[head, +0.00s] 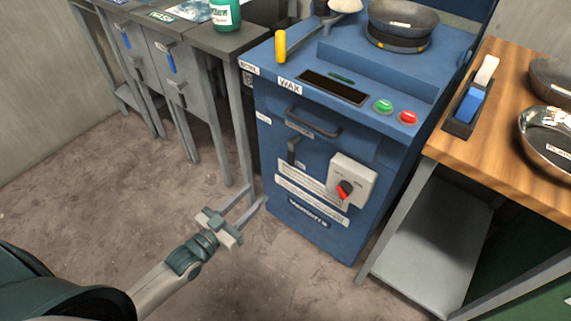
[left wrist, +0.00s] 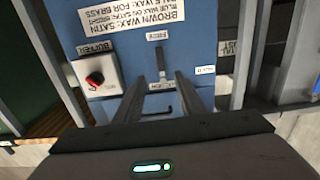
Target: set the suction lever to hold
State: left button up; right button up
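The suction lever (head: 291,150) is a dark lever on the front of the blue machine, left of the switch box. It hangs down toward the small label that reads FREE (left wrist: 157,36) in the left wrist view, which is upside down. The label that looks like HOLD (left wrist: 205,69) is off to the lever's side; it is the left one (head: 263,119) in the head view. My left gripper (head: 255,194) is open and empty, in front of the machine. In the left wrist view the lever (left wrist: 162,66) shows between its fingertips, beyond them. My right gripper is not in view.
A switch box (head: 351,178) with a red knob sticks out right of the lever. A dark bar handle (head: 313,123) is above it. A grey bench (head: 228,42) stands left, a wooden-topped table (head: 500,130) right. The floor in front is clear.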

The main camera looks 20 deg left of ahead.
aim_at(290, 160)
pick_arm(q)
jog(key=b+x, duration=0.1)
jog(key=x, duration=1.4)
jog(key=shift+w+d, duration=0.1)
jog(key=shift+w, duration=0.05)
grip_shut()
